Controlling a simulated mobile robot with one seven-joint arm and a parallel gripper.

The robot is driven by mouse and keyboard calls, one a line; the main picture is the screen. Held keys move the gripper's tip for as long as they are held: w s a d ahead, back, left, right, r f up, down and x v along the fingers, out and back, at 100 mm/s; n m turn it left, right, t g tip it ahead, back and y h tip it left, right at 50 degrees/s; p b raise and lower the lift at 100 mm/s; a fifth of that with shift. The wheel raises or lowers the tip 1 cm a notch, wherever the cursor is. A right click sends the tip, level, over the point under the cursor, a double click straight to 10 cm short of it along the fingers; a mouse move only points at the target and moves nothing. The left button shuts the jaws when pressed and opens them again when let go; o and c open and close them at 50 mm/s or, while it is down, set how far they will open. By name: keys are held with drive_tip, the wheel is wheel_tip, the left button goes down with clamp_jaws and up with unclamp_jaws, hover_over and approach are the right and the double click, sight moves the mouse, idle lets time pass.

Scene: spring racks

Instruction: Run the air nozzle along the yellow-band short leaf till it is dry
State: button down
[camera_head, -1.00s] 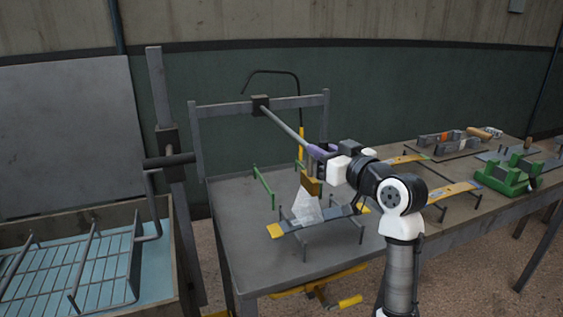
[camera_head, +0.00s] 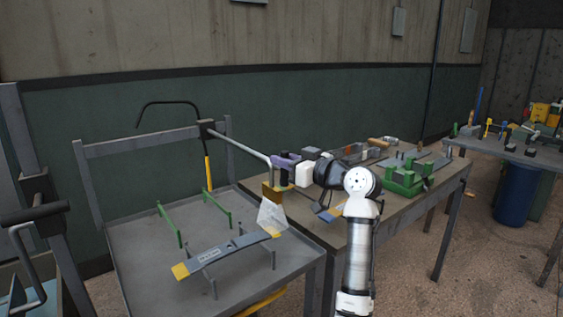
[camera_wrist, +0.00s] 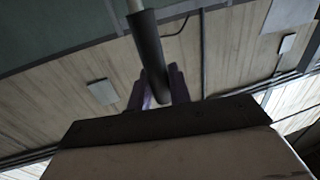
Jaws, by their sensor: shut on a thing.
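The yellow-band short leaf (camera_head: 220,253), a grey, slightly bowed strip with yellow ends and a small label, rests on thin posts in the head view. My gripper (camera_head: 284,168), with purple fingers, is shut on the air nozzle's rod. The brass-coloured nozzle head (camera_head: 272,191) hangs just below it. A pale translucent spray cone (camera_head: 270,217) fans down onto the leaf's right yellow end. The visible top looks mostly even grey; whether it is dry I cannot tell. In the wrist view the dark rod (camera_wrist: 150,55) lies between the purple fingers (camera_wrist: 157,92).
Green rails (camera_head: 169,226) stand behind the leaf on the tray bench (camera_head: 135,255). A second bench on the right holds a green fixture (camera_head: 405,180) and another yellow-ended leaf partly behind my arm.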

drive_tip(key=c, duration=1.3)
unclamp_jaws()
drive_tip(key=shift+a, duration=0.1)
drive_tip(key=shift+c, duration=0.2)
drive_tip(key=shift+s, duration=0.1)
drive_tip(key=b+v, duration=0.3)
drive_tip(key=v, duration=1)
drive_tip(key=shift+s+d+b, duration=0.2)
drive_tip(key=shift+d+b, duration=0.1)
drive_tip(key=shift+d, duration=0.05)
